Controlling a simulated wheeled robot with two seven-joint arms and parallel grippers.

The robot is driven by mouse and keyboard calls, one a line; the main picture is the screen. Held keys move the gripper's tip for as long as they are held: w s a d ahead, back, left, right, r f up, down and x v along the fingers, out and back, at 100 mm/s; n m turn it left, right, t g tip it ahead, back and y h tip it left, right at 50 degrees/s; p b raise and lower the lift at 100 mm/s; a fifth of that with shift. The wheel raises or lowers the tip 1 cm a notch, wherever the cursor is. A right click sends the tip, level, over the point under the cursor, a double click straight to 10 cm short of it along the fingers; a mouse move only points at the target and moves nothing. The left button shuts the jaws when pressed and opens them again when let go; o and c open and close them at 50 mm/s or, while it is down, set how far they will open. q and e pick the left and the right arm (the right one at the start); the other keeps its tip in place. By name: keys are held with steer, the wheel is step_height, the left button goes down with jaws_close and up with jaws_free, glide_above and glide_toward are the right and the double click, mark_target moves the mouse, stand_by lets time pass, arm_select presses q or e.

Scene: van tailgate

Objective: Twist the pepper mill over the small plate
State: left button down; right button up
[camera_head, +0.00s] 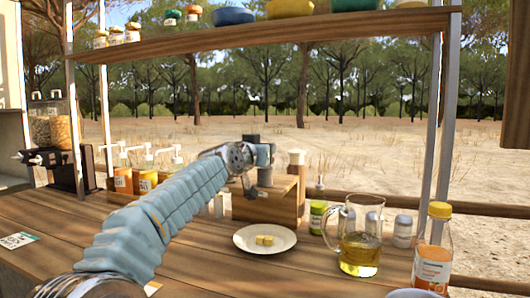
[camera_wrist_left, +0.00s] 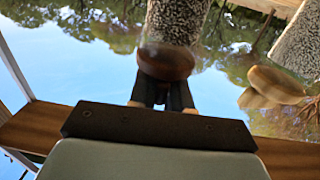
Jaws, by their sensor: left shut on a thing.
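My left gripper (camera_head: 262,158) comes in from the left and stands above the wooden box behind the plate. In the left wrist view its fingers (camera_wrist_left: 162,96) are shut on the brown wooden end of the pepper mill (camera_wrist_left: 178,22), which has a speckled body. In the head view the mill (camera_head: 265,178) is a small dark grey shape under the gripper, partly hidden; I cannot tell whether it touches the box. The small white plate (camera_head: 242,240) lies on the counter in front of the box, with small yellow cubes (camera_head: 264,240) on it. My right gripper is not in view.
A second mill (camera_head: 297,158) with a pale wooden top stands right of the gripper. The wooden box (camera_head: 268,204) is behind the plate. A shelf (camera_head: 270,34) with bowls runs overhead.

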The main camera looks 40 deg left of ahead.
arm_select(q)
steer(key=shift+f+m+t+h+b, duration=0.15)
steer(key=shift+m+h+b, duration=0.35)
steer(key=shift+h+b, duration=0.55)
steer(key=shift+f+m+t+h+b, duration=0.15)
steer(key=shift+m+h+b, duration=0.45)
steer(key=shift+b, duration=0.8)
steer(key=shift+r+m+h, duration=0.15)
steer(key=shift+m+h, duration=0.15)
steer(key=shift+h, duration=0.25)
steer(key=shift+r+m+h, duration=0.1)
steer(key=shift+m+h, duration=0.3)
steer(key=shift+h, duration=0.2)
steer(key=shift+r+m+h+p, duration=0.2)
steer(key=shift+m+h+p, duration=0.15)
steer(key=shift+m+h, duration=0.55)
steer(key=shift+m+g+h+p, duration=0.7)
steer(key=shift+m+h+p, duration=0.3)
steer(key=shift+h, duration=0.9)
steer(key=c, duration=1.2)
jaws_free()
steer(key=shift+f, duration=0.1)
steer(key=shift+o, duration=0.2)
